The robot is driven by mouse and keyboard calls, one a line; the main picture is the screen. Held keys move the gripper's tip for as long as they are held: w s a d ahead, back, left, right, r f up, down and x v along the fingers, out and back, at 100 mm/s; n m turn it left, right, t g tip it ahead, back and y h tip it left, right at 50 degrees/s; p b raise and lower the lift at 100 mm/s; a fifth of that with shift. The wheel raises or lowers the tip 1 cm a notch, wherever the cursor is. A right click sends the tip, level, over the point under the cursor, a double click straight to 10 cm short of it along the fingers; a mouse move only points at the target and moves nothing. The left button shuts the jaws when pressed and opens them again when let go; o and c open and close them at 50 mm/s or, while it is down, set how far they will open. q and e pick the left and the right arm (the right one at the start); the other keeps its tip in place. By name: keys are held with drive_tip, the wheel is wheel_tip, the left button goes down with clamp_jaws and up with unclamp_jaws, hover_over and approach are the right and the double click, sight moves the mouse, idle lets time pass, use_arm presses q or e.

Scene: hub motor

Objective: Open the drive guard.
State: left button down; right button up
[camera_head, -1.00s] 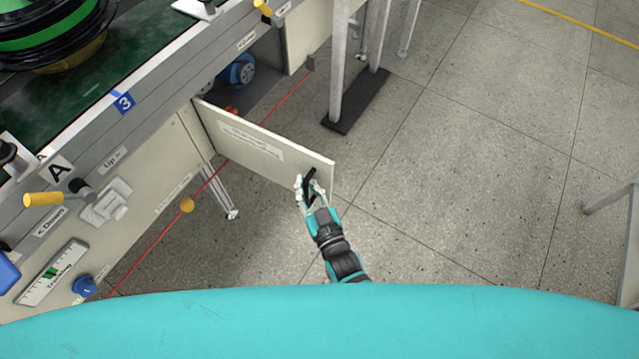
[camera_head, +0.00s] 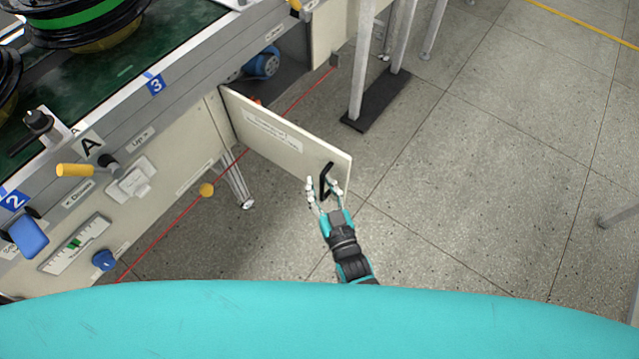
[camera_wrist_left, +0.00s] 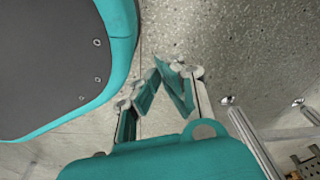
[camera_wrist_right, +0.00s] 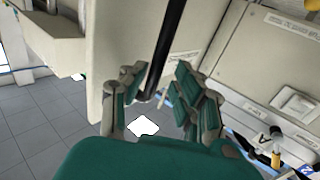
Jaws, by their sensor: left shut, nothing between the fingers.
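The drive guard (camera_head: 290,145) is a cream hinged panel with a label, swung well out from the conveyor's front. Its black bar handle (camera_head: 325,181) is near the free end; it also shows in the right wrist view (camera_wrist_right: 164,40). My right gripper (camera_head: 324,184) is open at the handle, with its fingers spread to either side of it. In the right wrist view the handle's end lies nearer the left finger (camera_wrist_right: 118,97), with a clear gap to the right finger. My left gripper (camera_wrist_left: 160,85) shows only in its own wrist view, shut and empty.
The opening behind the guard shows a blue motor (camera_head: 262,63). A metal leg on a black foot (camera_head: 375,103) stands beyond the guard. Floor to the right is mostly clear.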

use_arm(q)
drive_tip(key=shift+d+f, duration=0.1)
drive_tip(key=shift+d, duration=0.05)
use_arm(e)
drive_tip(key=shift+o, duration=0.2)
drive_tip(key=shift+w+a, duration=0.1)
drive_tip(key=shift+a, duration=0.1)
use_arm(q)
drive_tip(key=shift+s+a, duration=0.4)
use_arm(e)
drive_tip(key=v, duration=1.2)
